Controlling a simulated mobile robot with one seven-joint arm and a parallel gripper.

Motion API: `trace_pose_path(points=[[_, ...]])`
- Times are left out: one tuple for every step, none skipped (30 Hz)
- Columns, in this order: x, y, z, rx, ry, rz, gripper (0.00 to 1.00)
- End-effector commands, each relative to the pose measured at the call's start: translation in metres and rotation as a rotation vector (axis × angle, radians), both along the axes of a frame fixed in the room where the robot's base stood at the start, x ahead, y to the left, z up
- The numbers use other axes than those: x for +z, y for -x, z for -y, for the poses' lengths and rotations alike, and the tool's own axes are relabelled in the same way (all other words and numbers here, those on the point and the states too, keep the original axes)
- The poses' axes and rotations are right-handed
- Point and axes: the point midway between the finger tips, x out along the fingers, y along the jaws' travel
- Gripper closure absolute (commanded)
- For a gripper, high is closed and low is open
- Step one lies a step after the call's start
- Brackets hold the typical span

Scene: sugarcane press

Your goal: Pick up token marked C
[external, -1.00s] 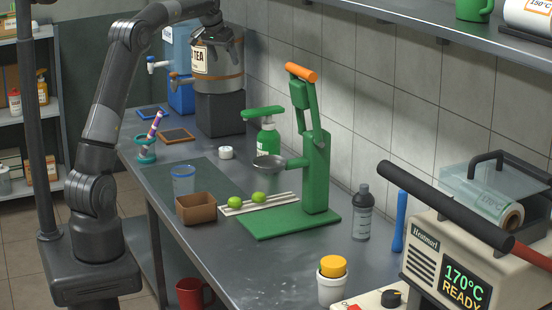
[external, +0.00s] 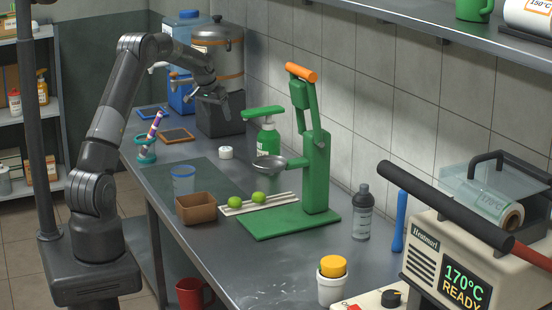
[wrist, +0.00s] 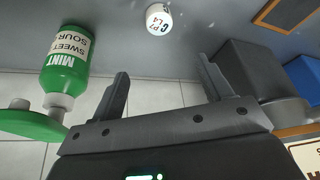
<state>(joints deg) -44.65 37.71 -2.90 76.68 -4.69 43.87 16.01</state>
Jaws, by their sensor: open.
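The token (external: 226,152) is a small white cylinder standing on the grey counter, in front of the dark box under the tea urn. In the wrist view the token (wrist: 158,18) is at the top, a little left of centre, with dark lettering on its face including "C", "P7" and "L4". My gripper (external: 214,110) hangs above and behind the token in the external view, in front of the dark box, apart from the token. In the wrist view my gripper (wrist: 163,75) has its two fingers spread wide with nothing between them.
A green mint bottle (wrist: 66,68) stands close on the left in the wrist view. The green press (external: 318,165), two limes and a brown box (external: 196,208) are nearer the camera. The tea urn (external: 218,60) stands behind. Counter around the token is clear.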

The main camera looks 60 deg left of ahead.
Motion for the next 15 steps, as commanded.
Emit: trace_pose_path(points=[[-0.024, 0.001, 0.001, 0.000, 0.005, -0.004, 0.28], [-0.034, 0.001, 0.000, 0.000, 0.003, -0.003, 0.28], [-0.044, 0.000, 0.000, 0.000, 0.002, -0.002, 0.28], [-0.049, 0.000, 0.000, 0.000, 0.000, -0.001, 0.28], [-0.053, 0.000, -0.001, 0.000, 0.000, -0.001, 0.28], [-0.059, -0.001, -0.001, 0.000, 0.000, 0.000, 0.28], [-0.063, -0.002, -0.002, 0.000, 0.000, 0.000, 0.28], [-0.067, -0.003, -0.003, 0.000, 0.000, 0.000, 0.28], [-0.073, -0.006, -0.004, 0.000, 0.000, -0.001, 0.28], [-0.078, -0.007, -0.004, 0.000, 0.000, -0.001, 0.28], [-0.082, -0.009, -0.005, 0.000, 0.002, -0.001, 0.28], [-0.088, -0.011, -0.007, 0.000, 0.000, 0.000, 0.28], [-0.091, -0.013, -0.008, 0.000, 0.000, 0.000, 0.28], [-0.095, -0.014, -0.008, 0.000, 0.000, 0.000, 0.28], [-0.099, -0.016, -0.009, 0.001, 0.000, 0.000, 0.28]])
